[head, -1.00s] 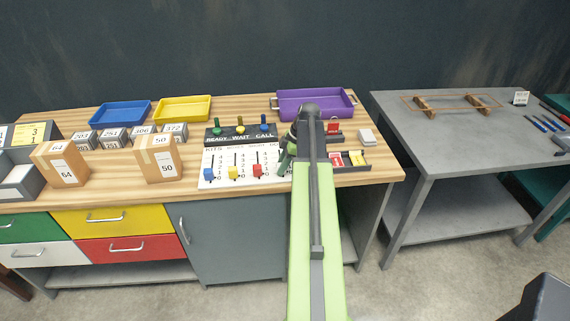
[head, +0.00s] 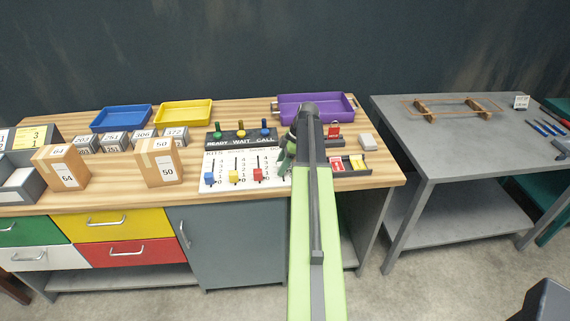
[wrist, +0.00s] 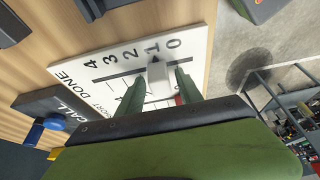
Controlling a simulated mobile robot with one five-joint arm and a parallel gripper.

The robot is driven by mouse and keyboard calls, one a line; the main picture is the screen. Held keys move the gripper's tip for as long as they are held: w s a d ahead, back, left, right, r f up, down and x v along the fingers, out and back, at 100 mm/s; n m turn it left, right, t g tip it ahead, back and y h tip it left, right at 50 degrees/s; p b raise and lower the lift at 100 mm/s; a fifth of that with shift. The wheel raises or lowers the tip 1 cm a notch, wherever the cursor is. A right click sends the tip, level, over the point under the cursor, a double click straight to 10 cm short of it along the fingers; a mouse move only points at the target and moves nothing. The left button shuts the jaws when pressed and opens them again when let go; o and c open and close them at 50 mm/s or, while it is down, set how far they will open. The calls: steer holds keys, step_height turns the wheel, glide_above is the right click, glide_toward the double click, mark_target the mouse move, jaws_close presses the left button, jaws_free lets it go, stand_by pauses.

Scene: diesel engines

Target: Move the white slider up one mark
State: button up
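The white slider (wrist: 158,84) shows in the wrist view on the white board (wrist: 202,48), in the slot beside the DONE scale. Its dark pointer lies by the mark 1. My gripper (wrist: 160,82) has one green finger on each side of the slider, with narrow gaps; contact cannot be made out. In the head view my gripper (head: 286,162) is over the right end of the board (head: 215,158) and hides the white slider. The blue slider (head: 209,178), yellow slider (head: 234,176) and red slider (head: 258,174) stand low in their slots.
Behind the board is a dark READY/WAIT/CALL panel (head: 228,142) with green, yellow and blue knobs. A dark tray (head: 367,171) with red and yellow pieces lies to the right. A purple tray (head: 314,117) is at the back. A cardboard box (head: 158,163) stands left of the board.

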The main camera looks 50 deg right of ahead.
stand_by(0.3)
steer(key=shift+r+p, duration=0.3)
steer(key=p+v, duration=1.5)
steer(key=v, duration=0.1)
steer(key=shift+s+d+r, duration=0.2)
steer(key=shift+r, duration=0.1)
